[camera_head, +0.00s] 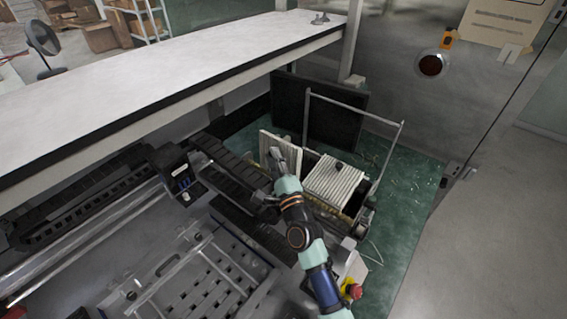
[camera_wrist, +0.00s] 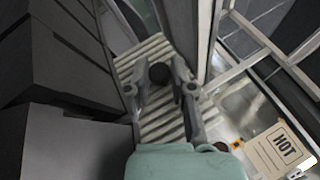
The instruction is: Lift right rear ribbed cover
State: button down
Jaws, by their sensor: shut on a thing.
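A cream ribbed cover (camera_head: 268,142) is tilted up steeply at the left end of a metal-framed cart. It also shows in the wrist view (camera_wrist: 162,124), with a dark round knob (camera_wrist: 159,72) on its ribbed face. My gripper (camera_wrist: 161,80) has its fingers on both sides of this knob and is shut on it. In the head view my gripper (camera_head: 277,158) is in front of the cover and hides part of it. A second ribbed cover (camera_head: 334,187) with a dark knob lies nearly flat on the cart to the right.
A metal hoop frame (camera_head: 389,151) rises around the cart. A dark panel (camera_head: 322,118) stands behind it. A long white tabletop (camera_head: 165,75) runs above on the left. Dark box-like forms (camera_wrist: 65,70) and a "HOT" sign (camera_wrist: 280,151) flank the cover in the wrist view.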

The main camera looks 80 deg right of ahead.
jog(key=shift+f, duration=0.1)
dwell(0.3)
jog(key=c, duration=1)
grip_release()
jog(key=shift+a, duration=0.1)
jog(key=v, duration=0.7)
jog(key=shift+s+a, duration=0.1)
